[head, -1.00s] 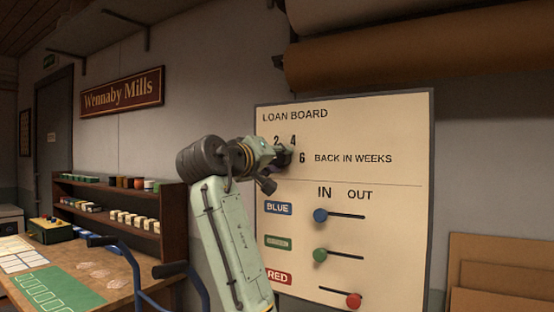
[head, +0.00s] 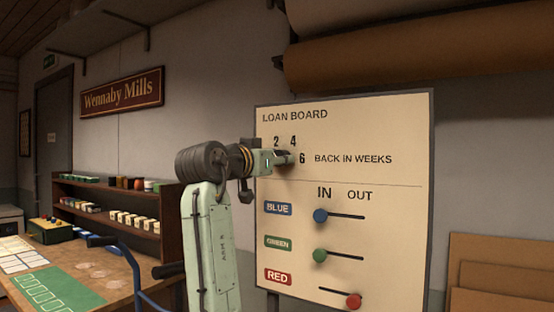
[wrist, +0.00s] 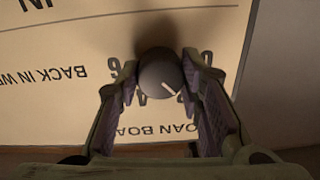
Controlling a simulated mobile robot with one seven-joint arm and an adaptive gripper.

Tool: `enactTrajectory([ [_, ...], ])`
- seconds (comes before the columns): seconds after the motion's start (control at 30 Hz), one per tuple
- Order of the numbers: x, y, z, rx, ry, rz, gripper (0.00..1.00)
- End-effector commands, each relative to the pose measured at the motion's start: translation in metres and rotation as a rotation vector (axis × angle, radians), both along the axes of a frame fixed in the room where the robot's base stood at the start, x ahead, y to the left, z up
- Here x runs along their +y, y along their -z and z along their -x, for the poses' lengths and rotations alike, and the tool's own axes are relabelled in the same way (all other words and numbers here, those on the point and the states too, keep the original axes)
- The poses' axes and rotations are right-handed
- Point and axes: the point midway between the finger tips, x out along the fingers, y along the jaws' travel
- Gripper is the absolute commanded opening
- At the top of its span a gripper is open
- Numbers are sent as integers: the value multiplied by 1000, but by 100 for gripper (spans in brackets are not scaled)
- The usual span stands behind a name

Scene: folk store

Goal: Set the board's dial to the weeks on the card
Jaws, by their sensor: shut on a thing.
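The loan board (head: 390,125) stands at the right, with "BACK IN WEEKS" beside a dial marked 2, 4, 6. The dial's round grey knob (wrist: 158,73) sits between my gripper's fingers (wrist: 162,82) in the wrist view, where the board appears upside down. My gripper is shut on the knob. The knob's white pointer line slants down and right in that view, toward the 2, which a finger partly covers. In the head view my gripper (head: 284,159) covers most of the dial. I cannot make out a card giving weeks.
Below the dial are blue (head: 320,216), green (head: 320,255) and red (head: 353,300) sliders: blue and green at IN, red at OUT. A table (head: 120,290) with papers and a shelf (head: 120,196) stand left. Fabric rolls (head: 420,60) hang above; brown panels (head: 500,262) lean right.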

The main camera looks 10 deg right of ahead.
Motion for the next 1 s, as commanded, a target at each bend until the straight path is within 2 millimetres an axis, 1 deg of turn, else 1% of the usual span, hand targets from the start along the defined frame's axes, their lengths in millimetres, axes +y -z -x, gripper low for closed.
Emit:
enactTrajectory([
  [0.2,1,0,0,-79,-1,-80,6],
  [0.4,0,0,0,-118,0,-119,6],
  [0.9,0,0,0,-131,0,-131,6],
  [0.93,0,0,0,-131,0,-131,35],
  [1.0,0,0,0,-131,0,-131,39],
])
